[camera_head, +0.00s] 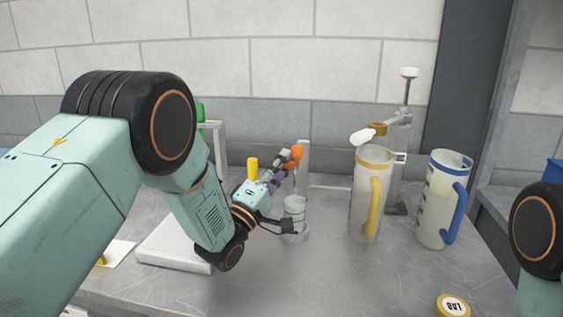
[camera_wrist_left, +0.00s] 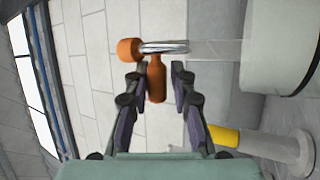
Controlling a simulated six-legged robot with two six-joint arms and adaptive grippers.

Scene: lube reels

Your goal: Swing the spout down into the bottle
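An orange piece (camera_head: 297,152), which looks like the spout, stands above a small clear bottle (camera_head: 293,214) on the bench. In the left wrist view, its orange stem (camera_wrist_left: 156,80) passes by a metal ring and has a rounded orange knob to the left. My left gripper (camera_head: 285,163) is at the orange piece. In the wrist view the two fingers of this gripper (camera_wrist_left: 157,84) stand apart on either side of the stem, with a gap visible at least on the right. The bottle's mouth is hard to make out. My right gripper is out of view.
A clear jug with a yellow handle (camera_head: 372,205) and one with a blue handle (camera_head: 440,200) stand to the right. Behind them is a grey stand (camera_head: 402,150). A yellow-rimmed lid (camera_head: 453,306) lies at the front. A white slab (camera_head: 172,247) lies under my left arm.

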